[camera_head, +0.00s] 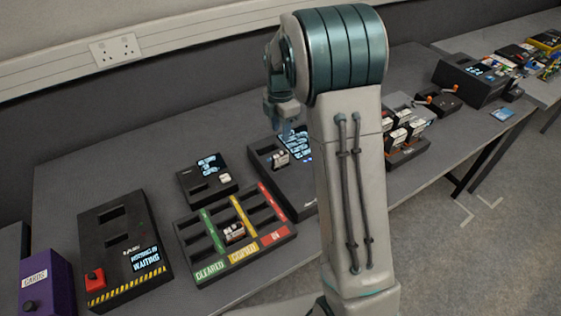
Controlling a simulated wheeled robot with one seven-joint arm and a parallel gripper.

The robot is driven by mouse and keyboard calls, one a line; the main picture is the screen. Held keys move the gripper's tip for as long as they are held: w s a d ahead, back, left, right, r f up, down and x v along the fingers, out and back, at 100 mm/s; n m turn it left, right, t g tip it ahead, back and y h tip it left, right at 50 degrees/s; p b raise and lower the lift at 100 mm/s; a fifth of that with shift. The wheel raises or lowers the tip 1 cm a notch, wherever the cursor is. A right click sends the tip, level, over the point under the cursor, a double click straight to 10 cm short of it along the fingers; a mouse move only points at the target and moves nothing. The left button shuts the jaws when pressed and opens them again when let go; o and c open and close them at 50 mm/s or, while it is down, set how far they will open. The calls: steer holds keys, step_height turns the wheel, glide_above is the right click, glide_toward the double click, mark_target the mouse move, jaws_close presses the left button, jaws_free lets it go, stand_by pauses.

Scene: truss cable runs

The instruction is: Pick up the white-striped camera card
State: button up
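Several small cards are in view, too small to tell which one is white-striped. One dark card with pale and reddish marks (234,232) sits in the middle of the sorting tray (190,237). Another pale-and-dark card (280,160) stands at the black device with a lit screen, beside my arm. Several white-and-dark cards (398,137) stand in a rack right of my arm. My gripper (287,128) hangs above and behind that device, apart from the tray card. Its fingers are small and partly blend into the wrist, so I cannot tell if they are open.
The tray has green, yellow and red strips labelled CLEARED, COPIED and IN. A black box with a red button (95,278) and a purple box (45,285) stand left. A small screen device (208,180) sits behind the tray. My arm hides the table's middle.

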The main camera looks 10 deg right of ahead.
mark_target(281, 152)
step_height(281, 152, down, 7)
steer(key=shift+s+f+p, duration=0.1)
steer(key=shift+p, duration=0.35)
steer(key=shift+s+f+p, duration=0.1)
steer(key=shift+f+p, duration=0.85)
steer(key=shift+f, duration=1.75)
jaws_close()
